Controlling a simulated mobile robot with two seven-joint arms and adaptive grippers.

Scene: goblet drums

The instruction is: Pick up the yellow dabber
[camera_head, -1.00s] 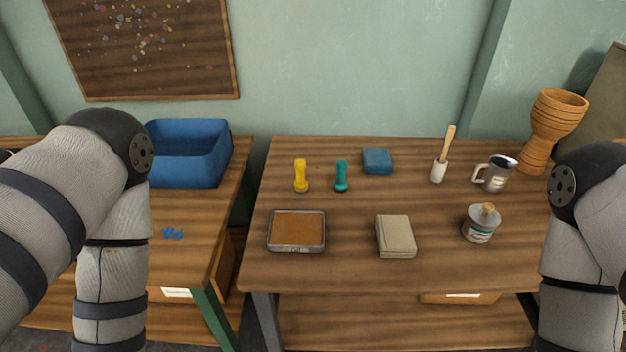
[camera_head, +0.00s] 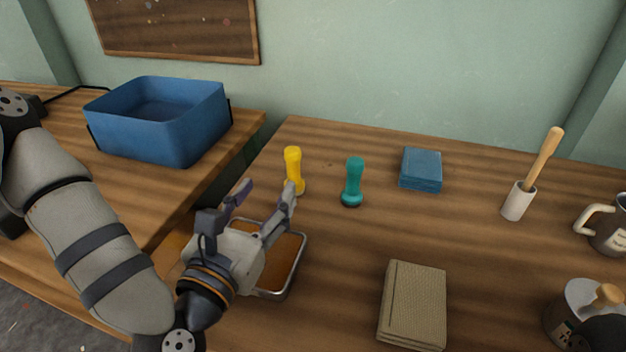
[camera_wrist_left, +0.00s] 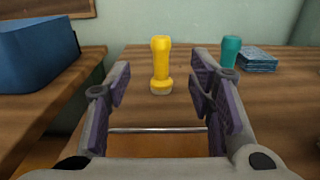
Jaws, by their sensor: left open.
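The yellow dabber (camera_head: 294,168) stands upright on the right-hand table, left of a teal dabber (camera_head: 353,182). My left gripper (camera_head: 268,192) is open and empty, just in front of the yellow dabber and over the metal tray. In the left wrist view, the yellow dabber (camera_wrist_left: 161,64) shows beyond and between the two open fingers (camera_wrist_left: 160,95), apart from them. The teal dabber (camera_wrist_left: 231,52) is to its right there, outside the fingers. My right gripper does not show.
A metal tray with a brown pad (camera_head: 290,278) lies under my left gripper. Blue cloths (camera_head: 421,169), a beige folded cloth (camera_head: 413,305), a brush in a white holder (camera_head: 517,201), a mug (camera_head: 607,230) and a tin (camera_head: 577,308) lie rightward. A blue bin (camera_head: 160,125) stands on the left table.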

